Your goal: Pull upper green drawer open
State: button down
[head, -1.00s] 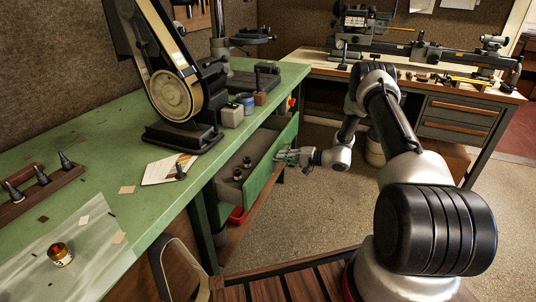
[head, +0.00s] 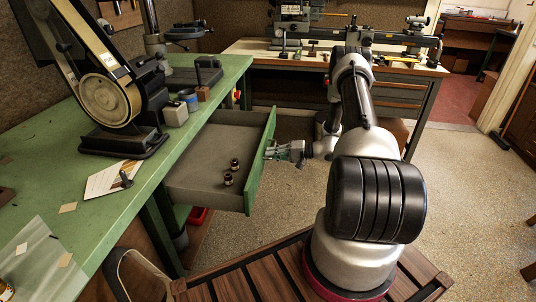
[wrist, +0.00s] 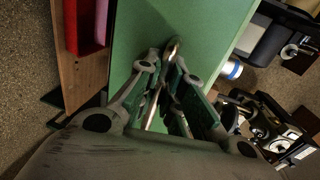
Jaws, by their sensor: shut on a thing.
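The upper green drawer (head: 258,172) stands pulled well out from under the green workbench, with its grey inside showing in the head view. Two small dark cylindrical parts (head: 229,179) lie in it near the front panel. My gripper (head: 270,150) is at the outer face of the drawer's front panel. In the wrist view my gripper (wrist: 172,85) is shut on the metal drawer handle (wrist: 173,48), with the green panel (wrist: 130,42) behind it. Part of the handle is hidden by the fingers.
The green workbench (head: 165,150) carries a belt sander (head: 110,95) at its edge. A slatted wooden surface (head: 260,272) is in front. A red bin (head: 197,215) sits below the drawer. Open floor (head: 460,190) lies to the right.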

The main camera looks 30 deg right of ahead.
jog(key=c, duration=1.5)
grip_release()
jog(key=v, duration=1.2)
